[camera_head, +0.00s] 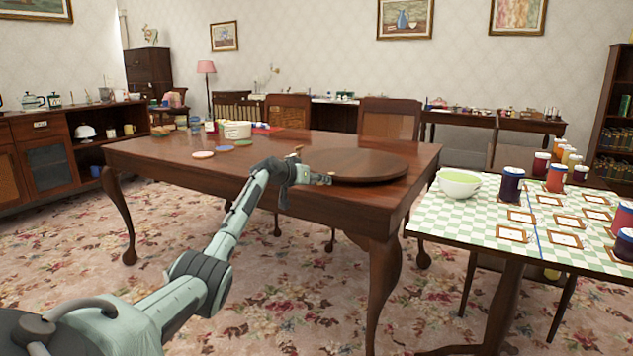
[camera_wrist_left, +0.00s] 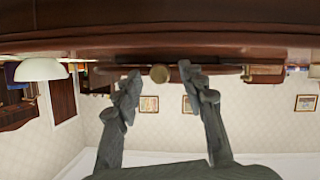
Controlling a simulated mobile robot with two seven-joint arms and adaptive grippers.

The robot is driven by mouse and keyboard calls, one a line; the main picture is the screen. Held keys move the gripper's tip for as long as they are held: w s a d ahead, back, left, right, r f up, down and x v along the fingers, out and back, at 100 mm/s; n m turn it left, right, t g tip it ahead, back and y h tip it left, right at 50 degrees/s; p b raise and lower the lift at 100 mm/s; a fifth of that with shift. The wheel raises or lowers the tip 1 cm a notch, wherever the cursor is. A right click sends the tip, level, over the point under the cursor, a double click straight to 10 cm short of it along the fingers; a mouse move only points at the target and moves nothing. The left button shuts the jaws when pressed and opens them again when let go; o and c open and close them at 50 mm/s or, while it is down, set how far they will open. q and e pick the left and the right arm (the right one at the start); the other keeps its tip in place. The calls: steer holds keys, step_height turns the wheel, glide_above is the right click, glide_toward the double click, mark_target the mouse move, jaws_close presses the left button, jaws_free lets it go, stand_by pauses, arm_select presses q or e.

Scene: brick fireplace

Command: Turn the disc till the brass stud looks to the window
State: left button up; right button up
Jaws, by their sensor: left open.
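The disc (camera_head: 358,164) is a round brown wooden plate lying flat on the dark wooden table (camera_head: 160,153). In the head view, a small brass-coloured spot, seemingly the stud (camera_head: 331,175), shows at the disc's near left edge, just beyond my left fingers. My left gripper (camera_head: 316,178) reaches in from the left at that edge. In the wrist view, which is upside down, the round brass stud (camera_wrist_left: 160,73) shows between the spread fingers of my left gripper (camera_wrist_left: 158,82), with gaps on both sides. My right gripper is not seen. No window is in view.
A small tan knob (camera_head: 298,148) shows at the disc's far left side. A white pot (camera_head: 237,130) and coasters (camera_head: 203,155) lie to the left. Chairs (camera_head: 389,119) stand behind. A checkered table (camera_head: 480,217) with a bowl (camera_head: 459,184) and jars is at right.

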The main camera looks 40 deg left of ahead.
arm_select(q)
steer(key=v, duration=1.2)
stand_by(0.3)
steer(key=s+d+f+m+g+p, duration=0.1)
steer(key=s+d+f+g, duration=0.15)
steer(key=d+f, duration=0.6)
steer(key=s+d+f+m+g+h+p, duration=0.15)
steer(key=s+d+f, duration=0.3)
steer(key=f, duration=0.65)
steer(key=s+d+f+m+g+p, duration=0.1)
steer(key=s+d+f+g, duration=0.15)
steer(key=d+f, duration=0.6)
steer(key=s+d+f+m+g+p, duration=0.1)
steer(key=s+d+f, duration=0.5)
steer(key=s, duration=0.6)
steer(key=s+d+f+m+g+p, duration=0.1)
steer(key=s+d+f+g, duration=0.2)
steer(key=s+d+f, duration=0.3)
steer(key=s+d, duration=0.5)
steer(key=s, duration=0.1)
steer(key=shift+d, duration=0.3)
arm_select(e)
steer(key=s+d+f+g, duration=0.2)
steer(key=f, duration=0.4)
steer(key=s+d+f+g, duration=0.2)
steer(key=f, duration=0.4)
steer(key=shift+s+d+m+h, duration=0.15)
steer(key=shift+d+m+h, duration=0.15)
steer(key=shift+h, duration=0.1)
